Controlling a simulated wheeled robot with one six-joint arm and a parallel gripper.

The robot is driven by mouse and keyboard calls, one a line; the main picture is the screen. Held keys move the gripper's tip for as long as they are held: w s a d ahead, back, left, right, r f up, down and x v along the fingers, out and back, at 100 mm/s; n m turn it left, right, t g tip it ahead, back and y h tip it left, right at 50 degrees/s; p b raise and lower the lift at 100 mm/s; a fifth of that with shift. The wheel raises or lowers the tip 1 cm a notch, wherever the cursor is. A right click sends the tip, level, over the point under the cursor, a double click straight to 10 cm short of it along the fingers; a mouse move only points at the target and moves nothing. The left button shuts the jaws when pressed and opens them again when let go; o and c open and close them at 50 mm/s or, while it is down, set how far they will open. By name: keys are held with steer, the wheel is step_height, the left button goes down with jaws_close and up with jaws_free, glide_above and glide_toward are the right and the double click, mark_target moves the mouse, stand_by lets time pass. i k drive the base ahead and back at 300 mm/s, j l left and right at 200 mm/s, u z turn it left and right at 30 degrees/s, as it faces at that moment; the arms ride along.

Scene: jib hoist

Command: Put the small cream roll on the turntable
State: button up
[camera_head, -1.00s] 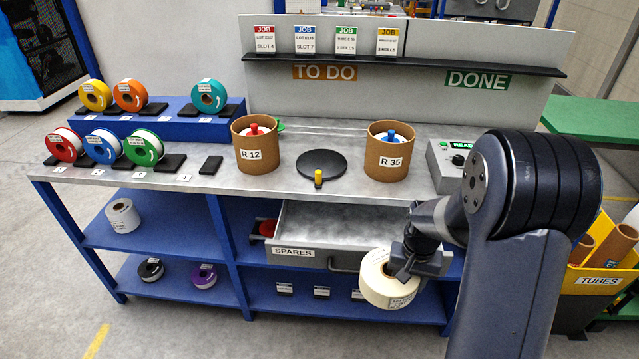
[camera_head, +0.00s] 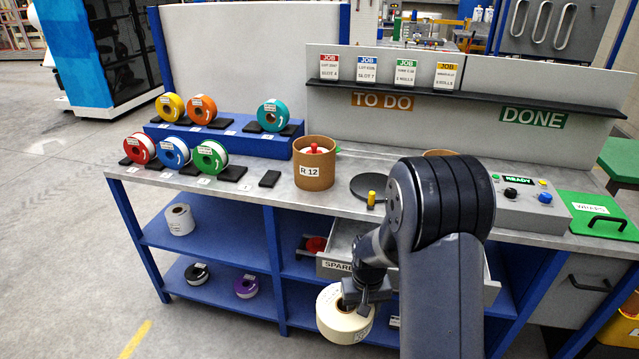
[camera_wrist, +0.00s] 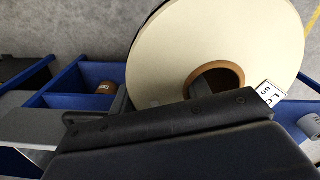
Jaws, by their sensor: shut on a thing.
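My gripper (camera_head: 366,290) is shut on a cream roll (camera_head: 338,318), which hangs in front of the open drawer, low and off the bench. In the wrist view the cream roll (camera_wrist: 200,45) fills the upper middle, with its brown core and a white label showing; the dark gripper body covers its lower edge. The turntable (camera_head: 368,188) is a black disc on the bench top, with a yellow peg (camera_head: 371,199) at its front edge. It is empty, and my arm hides the area to its right.
A cardboard tub marked R 12 (camera_head: 314,170) stands left of the turntable. A second tub (camera_head: 440,154) is mostly behind my arm. The open drawer (camera_head: 345,243) juts out below the bench top. Coloured spools stand on the left. A control box (camera_head: 522,199) is on the right.

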mark_target(374, 185)
steer(key=i+j+u, duration=0.15)
steer(key=u, duration=0.25)
steer(key=i+j+u, duration=0.1)
steer(key=u, duration=0.25)
steer(key=i+u, duration=0.25)
steer(key=u, duration=0.15)
steer(key=i+u, duration=0.2)
steer(key=u, duration=0.15)
steer(key=i+u, duration=0.45)
steer(key=i+z, duration=0.1)
steer(key=z, duration=0.4)
steer(key=i+j+z, duration=0.1)
steer(key=z, duration=0.4)
steer(key=i+j+z, duration=0.1)
steer(key=z, duration=0.4)
steer(key=j+z, duration=0.15)
steer(key=z, duration=0.35)
steer(key=i+j+z, duration=0.1)
steer(key=z, duration=0.4)
